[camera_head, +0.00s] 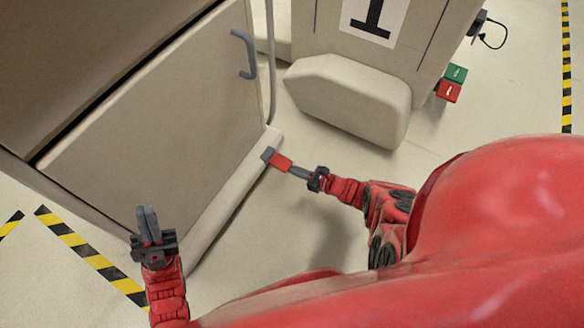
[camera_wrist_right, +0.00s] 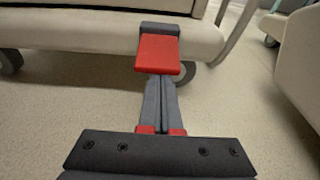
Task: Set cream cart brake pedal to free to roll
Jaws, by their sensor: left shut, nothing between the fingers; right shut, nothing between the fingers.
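The cream cart (camera_head: 150,110) stands at the left in the head view. Its brake pedal (camera_head: 280,162) sticks out from the low base edge, with a red pad and a grey arm. The pedal also shows in the right wrist view (camera_wrist_right: 158,54). My right gripper (camera_head: 296,172) is shut and empty, its fingers pointing at the pedal. In the right wrist view the finger ends meet the near edge of the red pad, and their tips are hidden there. I cannot tell whether they touch it. My left gripper (camera_head: 147,210) is shut and empty, beside the cart's front.
Another cream unit (camera_head: 350,98) with a rounded base stands at the top centre. A green pedal (camera_head: 456,73) and a red pedal (camera_head: 449,91) stick out at its right side. Black-yellow tape (camera_head: 95,260) marks the floor at left. Floor between the units is clear.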

